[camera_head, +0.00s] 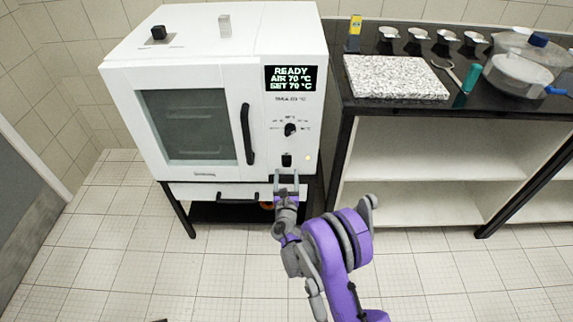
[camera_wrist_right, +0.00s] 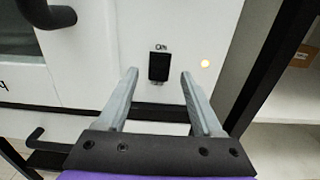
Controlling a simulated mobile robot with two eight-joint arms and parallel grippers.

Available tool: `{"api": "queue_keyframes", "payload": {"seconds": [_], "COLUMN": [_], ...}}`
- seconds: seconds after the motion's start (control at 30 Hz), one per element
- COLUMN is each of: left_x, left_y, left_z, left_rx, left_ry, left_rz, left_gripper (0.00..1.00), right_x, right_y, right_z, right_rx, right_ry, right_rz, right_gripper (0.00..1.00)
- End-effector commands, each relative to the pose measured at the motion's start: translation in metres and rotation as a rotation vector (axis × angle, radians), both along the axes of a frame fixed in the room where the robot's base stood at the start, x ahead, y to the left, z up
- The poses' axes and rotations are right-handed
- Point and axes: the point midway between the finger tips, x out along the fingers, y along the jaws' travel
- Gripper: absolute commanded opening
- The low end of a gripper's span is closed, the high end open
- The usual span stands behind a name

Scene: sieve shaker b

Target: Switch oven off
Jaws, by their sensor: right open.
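The white oven (camera_head: 120,100) stands on a black-legged stand at the left. Its display (camera_head: 291,79) reads READY, AIR 70 °C, SET 70 °C. A black rotary knob (camera_head: 290,130) sits below the display. Below that is a small black switch (camera_head: 286,160), with a pale yellow light (camera_head: 307,157) to its right. In the right wrist view the switch (camera_wrist_right: 159,67) has the label ON above it and the light (camera_wrist_right: 205,63) glows. My right gripper (camera_head: 286,172) is open and empty, just below the switch; its fingertips (camera_wrist_right: 158,72) appear either side of it. My left gripper is not in view.
A black door handle (camera_head: 247,133) is left of the control panel. A black-topped bench (camera_head: 400,112) stands to the right, with a speckled slab (camera_head: 395,77), several small dishes and a clear bowl (camera_head: 518,80). The tiled floor in front is clear.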

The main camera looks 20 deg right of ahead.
Motion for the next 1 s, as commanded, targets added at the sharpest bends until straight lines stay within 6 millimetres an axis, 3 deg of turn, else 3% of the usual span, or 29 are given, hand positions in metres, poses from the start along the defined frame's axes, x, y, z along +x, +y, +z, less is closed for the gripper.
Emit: {"api": "queue_keyframes", "payload": {"seconds": [0.1, 0.3, 0.7, 1.0], "left_x": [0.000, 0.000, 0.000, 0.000], "left_y": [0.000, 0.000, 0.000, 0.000], "left_z": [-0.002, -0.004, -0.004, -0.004], "left_rx": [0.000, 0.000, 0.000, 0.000], "left_ry": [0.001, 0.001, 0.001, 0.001], "left_rz": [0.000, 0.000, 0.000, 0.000], "left_gripper": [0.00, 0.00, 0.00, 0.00], "right_x": [0.023, 0.048, 0.056, 0.056], "right_y": [-0.007, -0.015, -0.017, -0.017], "right_z": [-0.001, 0.000, 0.000, 0.000], "right_rx": [0.002, 0.003, 0.003, 0.003], "right_ry": [-0.001, -0.001, -0.001, -0.001], "right_rz": [-0.002, -0.002, -0.001, -0.001], "right_gripper": [0.68, 0.68, 0.68, 0.15]}}
